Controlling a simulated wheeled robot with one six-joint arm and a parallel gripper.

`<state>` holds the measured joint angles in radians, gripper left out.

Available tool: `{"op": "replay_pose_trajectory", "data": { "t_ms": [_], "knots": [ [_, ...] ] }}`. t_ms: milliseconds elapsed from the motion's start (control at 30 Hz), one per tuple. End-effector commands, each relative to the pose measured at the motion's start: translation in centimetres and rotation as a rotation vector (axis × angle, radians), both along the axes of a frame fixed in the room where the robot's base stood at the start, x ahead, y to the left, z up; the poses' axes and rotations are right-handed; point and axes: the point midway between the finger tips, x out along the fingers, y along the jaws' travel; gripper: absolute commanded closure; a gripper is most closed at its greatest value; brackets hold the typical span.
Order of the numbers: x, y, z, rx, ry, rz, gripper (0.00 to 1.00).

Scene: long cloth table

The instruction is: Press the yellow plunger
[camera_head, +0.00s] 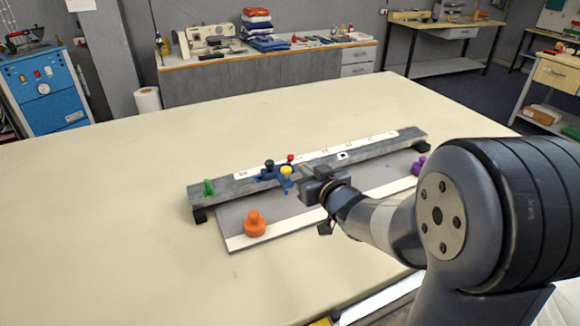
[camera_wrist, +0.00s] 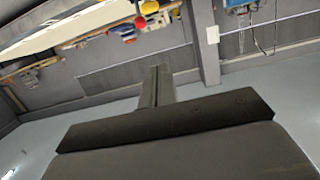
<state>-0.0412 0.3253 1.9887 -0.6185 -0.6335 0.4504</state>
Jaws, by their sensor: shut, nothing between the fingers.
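The yellow plunger (camera_head: 286,170) is a small round knob on a blue carriage (camera_head: 267,174) on a long grey rail. A black knob (camera_head: 269,164) and a red knob (camera_head: 291,158) stand beside it. My gripper (camera_head: 299,173) is shut and empty, just right of the yellow plunger; I cannot tell if they touch. In the wrist view, the shut fingers (camera_wrist: 157,72) point up the picture, and the yellow plunger (camera_wrist: 149,7) and red knob (camera_wrist: 139,22) show at the top edge, apart from the fingertips.
The grey rail (camera_head: 225,188) carries a green peg (camera_head: 209,187) at its left end. An orange knob (camera_head: 254,224) stands on the flat plate in front, and a purple knob (camera_head: 419,165) is at the right. The cloth table (camera_head: 110,220) is clear at the left.

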Motion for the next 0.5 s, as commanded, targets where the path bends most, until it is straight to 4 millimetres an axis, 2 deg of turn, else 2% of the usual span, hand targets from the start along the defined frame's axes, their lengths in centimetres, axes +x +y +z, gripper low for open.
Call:
{"op": "replay_pose_trajectory", "data": {
  "t_ms": [267, 500],
  "knots": [
    [0.6, 0.2, -0.1, 0.0, 0.002, -0.001, 1.0],
    [3.5, 1.5, -0.7, -0.002, 0.004, 0.0, 1.0]
  ]
}}
